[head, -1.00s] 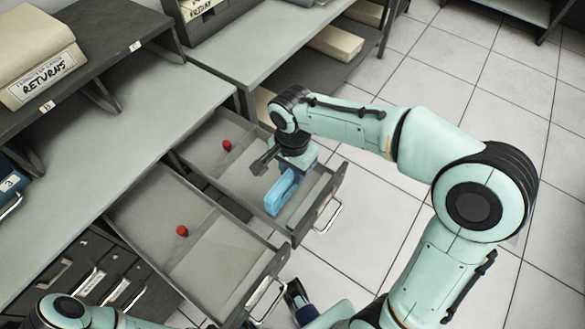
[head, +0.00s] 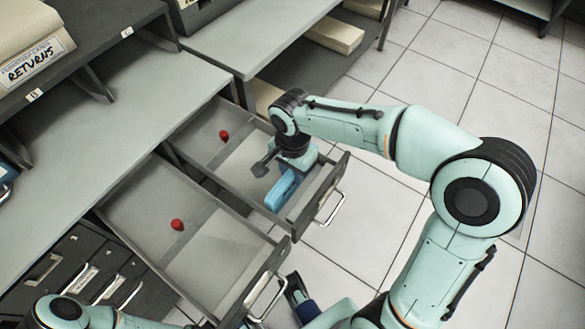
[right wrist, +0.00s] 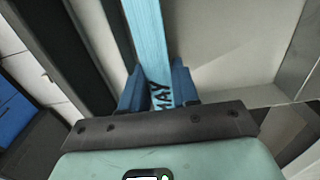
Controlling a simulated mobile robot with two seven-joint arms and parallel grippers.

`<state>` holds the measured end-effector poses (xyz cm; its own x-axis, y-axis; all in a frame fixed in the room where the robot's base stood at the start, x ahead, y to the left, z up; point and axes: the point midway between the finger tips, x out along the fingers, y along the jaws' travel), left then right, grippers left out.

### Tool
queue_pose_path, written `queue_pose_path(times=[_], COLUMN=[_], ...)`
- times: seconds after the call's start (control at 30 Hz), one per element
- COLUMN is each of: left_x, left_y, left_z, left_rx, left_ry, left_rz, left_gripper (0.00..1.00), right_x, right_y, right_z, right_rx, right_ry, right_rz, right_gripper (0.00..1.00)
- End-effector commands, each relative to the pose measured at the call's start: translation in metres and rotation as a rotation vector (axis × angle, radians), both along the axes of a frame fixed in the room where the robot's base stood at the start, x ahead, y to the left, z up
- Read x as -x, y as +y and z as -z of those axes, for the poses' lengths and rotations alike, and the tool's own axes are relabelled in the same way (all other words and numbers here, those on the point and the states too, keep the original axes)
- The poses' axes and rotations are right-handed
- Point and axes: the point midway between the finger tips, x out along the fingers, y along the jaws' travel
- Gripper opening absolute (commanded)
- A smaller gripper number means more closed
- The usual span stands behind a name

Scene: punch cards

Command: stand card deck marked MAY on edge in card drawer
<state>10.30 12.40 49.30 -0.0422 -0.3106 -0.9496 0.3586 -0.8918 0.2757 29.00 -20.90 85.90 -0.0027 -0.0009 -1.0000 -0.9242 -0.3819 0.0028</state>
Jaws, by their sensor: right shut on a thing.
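My right gripper (head: 292,172) is shut on the light blue card deck (head: 280,192), over the front part of the farther open drawer (head: 212,159). In the right wrist view the deck (right wrist: 147,40) stands as a narrow upright strip between the two blue fingers (right wrist: 157,88), with MAY lettered on its near edge. The deck is on edge and low inside the drawer walls. I cannot tell whether its lower edge touches the drawer floor.
A second open drawer (head: 148,205) is nearer, with a red knob (head: 177,225) inside; the farther one also holds a red knob (head: 224,136). A grey worktop (head: 95,120) runs behind them. A box marked RETURNS (head: 35,62) sits on the shelf. Tiled floor is clear to the right.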

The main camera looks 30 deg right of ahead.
Motion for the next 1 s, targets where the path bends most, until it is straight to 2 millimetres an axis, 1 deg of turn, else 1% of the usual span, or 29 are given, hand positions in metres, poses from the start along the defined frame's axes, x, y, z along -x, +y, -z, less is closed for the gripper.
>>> queue_pose_path(times=[0.07, 0.1, 0.17, 0.43, 0.57, 0.67, 1.0], left_x=[0.0, 0.0, 0.0, 0.0, 0.001, 0.002, 0.008], left_y=[0.0, 0.0, 0.0, 0.0, 0.0, 0.0, 0.0], left_z=[0.0, 0.0, 0.0, 0.0, -0.002, -0.005, -0.02], left_rx=[0.0, 0.0, 0.0, 0.0, 0.0, 0.001, 0.004], left_ry=[0.0, 0.0, 0.0, 0.001, 0.002, 0.007, 0.029], left_rz=[0.0, 0.0, 0.0, 0.0, 0.001, 0.001, 0.006], left_gripper=[0.43, 0.43, 0.43, 0.43, 0.43, 0.43, 0.43], right_x=[0.0, 0.0, 0.0, 0.0, 0.0, -0.001, -0.001], right_y=[0.0, 0.0, 0.0, 0.0, 0.0, 0.0, 0.0], right_z=[-0.001, -0.001, -0.001, 0.0, -0.007, -0.023, -0.099], right_rx=[0.0, -0.001, 0.0, 0.0, 0.0, 0.0, -0.001], right_ry=[-0.001, -0.002, -0.001, 0.0, -0.002, -0.005, -0.005], right_rz=[0.0, 0.0, 0.0, 0.0, -0.001, -0.001, -0.001], right_gripper=[0.0, 0.4, 0.59, 0.6, 0.6, 0.6, 0.6])
